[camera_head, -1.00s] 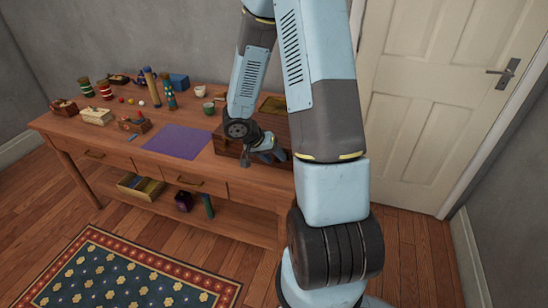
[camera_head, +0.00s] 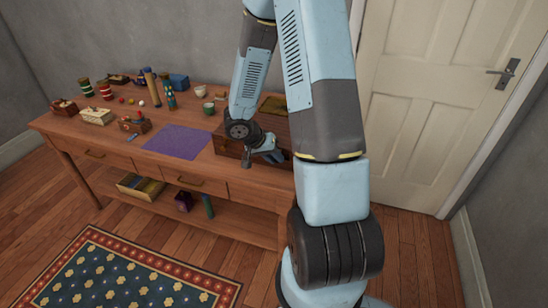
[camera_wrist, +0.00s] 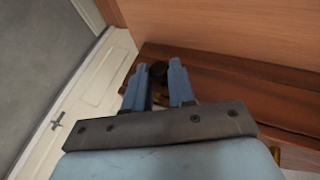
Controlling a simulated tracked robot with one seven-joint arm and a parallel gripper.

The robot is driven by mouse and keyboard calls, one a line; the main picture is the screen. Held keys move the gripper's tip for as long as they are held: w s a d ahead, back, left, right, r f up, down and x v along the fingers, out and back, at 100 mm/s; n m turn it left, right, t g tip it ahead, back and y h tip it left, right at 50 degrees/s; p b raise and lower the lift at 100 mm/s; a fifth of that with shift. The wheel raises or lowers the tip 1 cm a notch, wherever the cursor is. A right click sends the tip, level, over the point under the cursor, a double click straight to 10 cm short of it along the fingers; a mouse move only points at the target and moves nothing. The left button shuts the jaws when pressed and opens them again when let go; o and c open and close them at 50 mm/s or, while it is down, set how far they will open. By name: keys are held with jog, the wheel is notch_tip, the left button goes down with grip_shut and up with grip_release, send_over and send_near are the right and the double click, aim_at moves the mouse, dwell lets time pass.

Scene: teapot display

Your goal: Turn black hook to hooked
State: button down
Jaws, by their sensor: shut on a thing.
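The wooden chest (camera_head: 226,147) stands at the right end of the table, partly behind my arm. In the wrist view its dark red-brown wood (camera_wrist: 245,88) runs across the right side. A small dark round piece, which looks like the black hook (camera_wrist: 160,74), sits between the blue fingertips of my gripper (camera_wrist: 159,68). The gripper is closed on it, at the chest. A bit of brass colour shows just below it between the fingers. In the head view my gripper (camera_head: 270,156) is at the chest's front, and the hook cannot be made out there. The hook's exact angle is unclear.
A purple mat (camera_head: 178,142) lies left of the chest. A green cup (camera_head: 208,108), a white cup (camera_head: 200,91), bottles and small boxes stand further back and left. A white door (camera_head: 440,100) is at right.

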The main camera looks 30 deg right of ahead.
jog(key=shift+w+a, duration=0.15)
jog(key=shift+w+a+f+n+g+h, duration=0.1)
jog(key=shift+n+g+h, duration=0.1)
jog(key=shift+g+h, duration=0.4)
jog(key=shift+w+a+f+n+g+h, duration=0.1)
jog(key=shift+n+g+h, duration=0.1)
jog(key=shift+g+h, duration=0.35)
jog(key=shift+w+a+f+n+g+h, duration=0.1)
jog(key=shift+f+n+g+h, duration=0.1)
jog(key=shift+g+h, duration=0.3)
jog(key=shift+w+a+f+n+g+h, duration=0.1)
jog(key=shift+n+g+h, duration=0.15)
jog(key=shift+h, duration=0.3)
jog(key=g+h, duration=0.1)
jog(key=n+g+h, duration=0.1)
jog(key=h, duration=0.1)
jog(key=shift+f, duration=0.4)
jog(key=shift+f+n+g+h, duration=0.25)
jog(key=shift+n+g+h, duration=0.35)
jog(key=shift+h, duration=0.5)
jog(key=c, duration=1)
grip_release()
jog(key=shift+w, duration=0.1)
jog(key=v, duration=1.3)
jog(key=shift+w+a+f, duration=0.2)
jog(key=shift+a+f, duration=0.05)
jog(key=shift+a, duration=0.1)
